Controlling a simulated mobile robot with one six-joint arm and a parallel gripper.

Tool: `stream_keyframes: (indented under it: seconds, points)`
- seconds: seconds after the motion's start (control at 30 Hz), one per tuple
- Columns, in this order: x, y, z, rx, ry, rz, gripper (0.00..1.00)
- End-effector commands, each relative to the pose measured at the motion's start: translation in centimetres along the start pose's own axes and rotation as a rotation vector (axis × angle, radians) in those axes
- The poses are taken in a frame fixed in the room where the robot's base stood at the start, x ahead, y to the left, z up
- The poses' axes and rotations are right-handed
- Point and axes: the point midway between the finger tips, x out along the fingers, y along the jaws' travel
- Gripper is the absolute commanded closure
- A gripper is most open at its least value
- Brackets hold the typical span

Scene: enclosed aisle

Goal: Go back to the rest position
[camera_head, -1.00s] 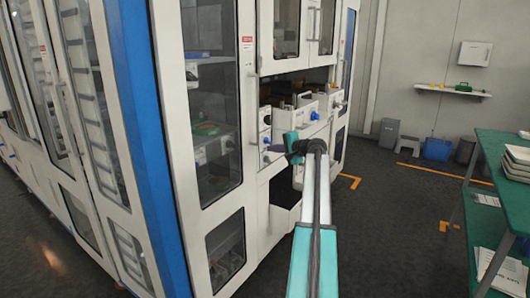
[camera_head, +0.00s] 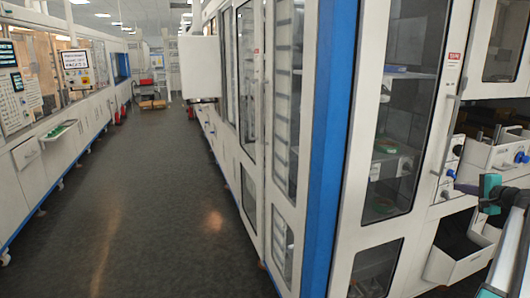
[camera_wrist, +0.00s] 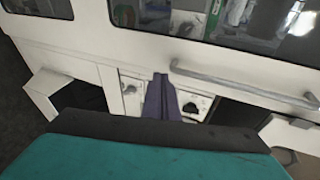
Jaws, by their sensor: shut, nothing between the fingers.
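My gripper (camera_head: 467,188) shows at the right edge of the head view, in front of the white cabinet's drawer bay. Its dark fingers are closed together and hold nothing. In the wrist view the closed fingers (camera_wrist: 161,98) point at a white panel with black knobs; whether they touch it I cannot tell. My arm reaches in from the lower right of the head view and is partly cut off by the frame edge.
The white cabinet (camera_head: 439,120) with glass doors and a blue corner post (camera_head: 335,130) fills the right. An open lower drawer (camera_head: 458,262) juts out below my gripper. The aisle floor (camera_head: 140,190) on the left is clear. Red-and-brown boxes (camera_head: 148,98) stand far down it.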

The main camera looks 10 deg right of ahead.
Motion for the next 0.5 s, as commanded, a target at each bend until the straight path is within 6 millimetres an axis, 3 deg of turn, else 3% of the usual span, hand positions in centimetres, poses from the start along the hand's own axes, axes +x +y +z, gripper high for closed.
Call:
stream_keyframes:
  seconds: [0.17,0.5]
  points:
    - [3.0,3.8,3.8,-0.019,-0.044,0.058,1.0]
    - [9.5,14.8,14.7,-0.097,-0.175,0.229,1.0]
